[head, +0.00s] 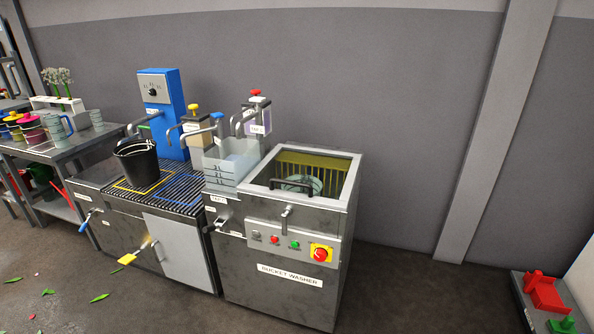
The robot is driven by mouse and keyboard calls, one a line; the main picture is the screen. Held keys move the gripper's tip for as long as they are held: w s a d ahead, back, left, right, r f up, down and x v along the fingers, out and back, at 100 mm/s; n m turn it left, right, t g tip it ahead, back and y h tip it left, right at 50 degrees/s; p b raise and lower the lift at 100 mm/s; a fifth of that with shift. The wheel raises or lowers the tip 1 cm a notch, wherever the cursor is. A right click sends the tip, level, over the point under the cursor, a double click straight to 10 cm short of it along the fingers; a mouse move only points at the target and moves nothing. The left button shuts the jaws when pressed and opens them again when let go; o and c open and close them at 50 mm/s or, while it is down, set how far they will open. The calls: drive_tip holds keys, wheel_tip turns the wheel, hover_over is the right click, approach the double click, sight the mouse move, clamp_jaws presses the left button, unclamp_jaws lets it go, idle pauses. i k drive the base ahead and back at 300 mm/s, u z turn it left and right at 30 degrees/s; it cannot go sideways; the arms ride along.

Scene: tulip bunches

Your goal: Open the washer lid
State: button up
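The bucket washer (285,277) is a dark steel box with a sign reading "BUCKET WASHER" on its front. Its top has a pale square rim (346,165) around a yellowish see-through area. Yellow slats (318,168) and a pale green round thing (306,184) show inside. A dark bar handle (292,182) crosses the near part of the top. The top looks like a shut, clear lid, but I cannot tell for sure. A grey metal lever (287,213) sits at the front edge. My gripper is not in view.
The front panel has small buttons and a red knob on a yellow plate (321,253). Left stand grey trays (230,158), pump dispensers and a black bucket (137,162) on a grate. Levers stick out in front.

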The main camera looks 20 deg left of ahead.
sight(342, 204)
drive_tip(key=u, duration=0.5)
drive_tip(key=i, duration=1.3)
drive_tip(key=u, duration=0.6)
